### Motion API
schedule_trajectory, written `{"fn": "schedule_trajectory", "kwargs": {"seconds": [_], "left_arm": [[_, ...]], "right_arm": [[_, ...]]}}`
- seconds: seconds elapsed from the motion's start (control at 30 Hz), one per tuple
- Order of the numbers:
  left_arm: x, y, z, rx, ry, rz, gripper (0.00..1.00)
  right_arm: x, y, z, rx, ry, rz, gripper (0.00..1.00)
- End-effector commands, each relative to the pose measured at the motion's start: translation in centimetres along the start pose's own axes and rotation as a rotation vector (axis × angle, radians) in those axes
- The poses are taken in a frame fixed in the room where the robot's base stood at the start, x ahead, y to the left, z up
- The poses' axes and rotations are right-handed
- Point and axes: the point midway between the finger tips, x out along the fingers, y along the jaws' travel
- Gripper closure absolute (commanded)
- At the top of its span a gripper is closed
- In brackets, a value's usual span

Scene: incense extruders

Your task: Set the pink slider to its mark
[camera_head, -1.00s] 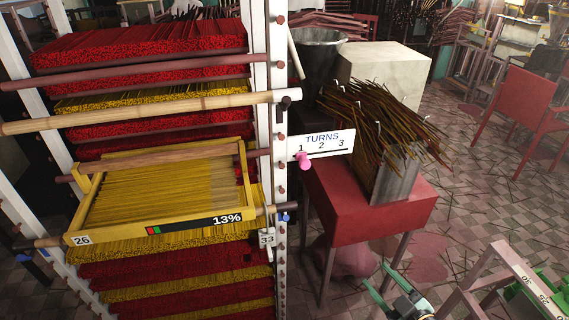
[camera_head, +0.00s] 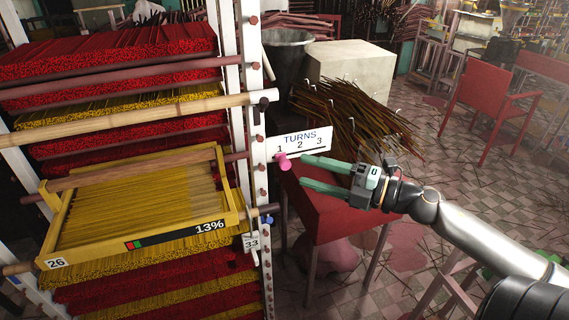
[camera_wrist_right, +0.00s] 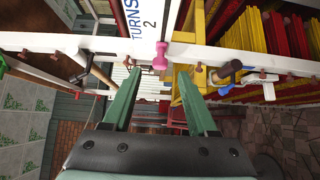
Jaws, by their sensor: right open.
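The pink slider (camera_head: 283,161) sits at the lower left of the white TURNS plate (camera_head: 300,142), just under the number 1. The plate carries the numbers 1, 2 and 3 above a dark line. In the wrist view the pink slider (camera_wrist_right: 160,56) is ahead, beyond the fingertips and roughly between them. My right gripper (camera_head: 303,170) is open and empty, its green fingers pointing left at the slider, apart from it. It also shows in the wrist view (camera_wrist_right: 159,85). My left gripper is not in view.
A white post (camera_head: 257,120) with pegs stands left of the plate. A yellow frame (camera_head: 140,240) labelled 26 and 13% rests on the rack of red and yellow incense sticks. A red table (camera_head: 325,208) with a bundle of brown sticks stands behind my gripper.

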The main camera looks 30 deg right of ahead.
Motion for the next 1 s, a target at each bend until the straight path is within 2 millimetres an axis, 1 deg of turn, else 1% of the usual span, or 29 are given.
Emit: {"fn": "schedule_trajectory", "kwargs": {"seconds": [0.03,0.2,0.3,0.5,0.7,0.97,1.0], "left_arm": [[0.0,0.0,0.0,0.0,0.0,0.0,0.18],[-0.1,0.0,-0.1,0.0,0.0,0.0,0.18],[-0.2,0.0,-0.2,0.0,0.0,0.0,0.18],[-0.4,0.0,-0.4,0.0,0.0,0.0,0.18],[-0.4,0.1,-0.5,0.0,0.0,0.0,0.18],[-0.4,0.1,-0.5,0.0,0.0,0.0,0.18],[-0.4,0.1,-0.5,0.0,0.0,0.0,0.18]], "right_arm": [[0.8,0.2,0.0,-0.004,0.003,0.001,0.42],[3.0,0.2,0.0,-0.003,0.001,0.002,0.42],[4.1,0.2,0.1,-0.002,-0.001,0.001,0.42],[5.6,0.1,0.1,0.0,-0.001,0.001,0.42],[6.2,0.0,0.1,0.0,-0.002,-0.001,0.42],[6.2,-0.1,0.0,0.001,-0.002,-0.001,0.42],[6.2,-0.1,0.0,0.001,-0.002,-0.001,0.44]]}}
